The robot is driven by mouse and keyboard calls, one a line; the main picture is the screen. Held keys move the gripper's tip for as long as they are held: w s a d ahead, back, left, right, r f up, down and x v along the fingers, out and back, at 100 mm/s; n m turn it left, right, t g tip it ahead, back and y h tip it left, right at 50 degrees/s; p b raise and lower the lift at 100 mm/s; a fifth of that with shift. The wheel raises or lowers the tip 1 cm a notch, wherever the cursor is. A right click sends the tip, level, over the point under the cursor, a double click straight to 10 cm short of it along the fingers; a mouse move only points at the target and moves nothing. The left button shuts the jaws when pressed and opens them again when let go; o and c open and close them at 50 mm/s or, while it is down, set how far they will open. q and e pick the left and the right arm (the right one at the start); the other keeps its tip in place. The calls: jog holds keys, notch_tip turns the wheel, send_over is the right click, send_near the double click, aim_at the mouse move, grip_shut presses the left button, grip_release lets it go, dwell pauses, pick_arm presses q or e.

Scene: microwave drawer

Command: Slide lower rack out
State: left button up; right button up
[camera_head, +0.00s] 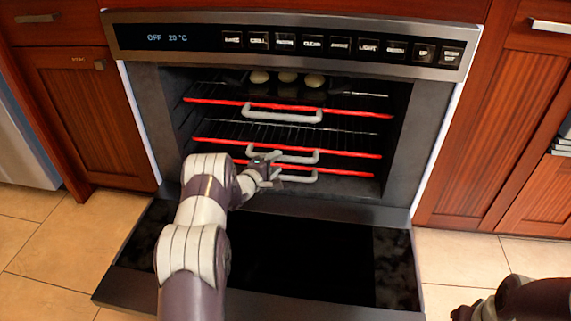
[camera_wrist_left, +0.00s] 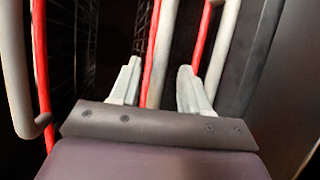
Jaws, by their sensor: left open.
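The open oven holds several racks with red front bars and grey handles. The lowest rack's handle (camera_head: 297,178) is partly behind my left gripper (camera_head: 272,166). The middle rack's handle (camera_head: 300,157) is just above it, partly covered by the gripper. In the left wrist view, my left gripper (camera_wrist_left: 158,75) is open, with a grey handle bar (camera_wrist_left: 163,50) and a red bar between or just beyond its fingers. Another handle bar (camera_wrist_left: 222,55) passes by the right finger. I cannot tell whether either finger touches a bar.
The oven door (camera_head: 300,262) is folded down in front, under my left arm. The upper rack's handle (camera_head: 282,115) is above, with several round pale items (camera_head: 287,78) behind it. Wooden cabinets (camera_head: 92,115) flank the oven.

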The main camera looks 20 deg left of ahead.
aim_at(280, 159)
pick_arm(q)
jog(key=b+x, duration=0.2)
jog(key=x, duration=0.1)
jog(key=b+x, duration=0.1)
jog(key=x, duration=0.1)
jog(key=shift+w+f, duration=0.1)
jog(key=shift+f, duration=0.25)
jog(key=shift+w+d+r, duration=0.1)
jog(key=shift+w+r, duration=0.05)
jog(key=shift+w, duration=0.3)
jog(key=shift+r, duration=0.1)
pick_arm(e)
notch_tip(280, 159, down, 5)
jog(key=shift+r, duration=0.2)
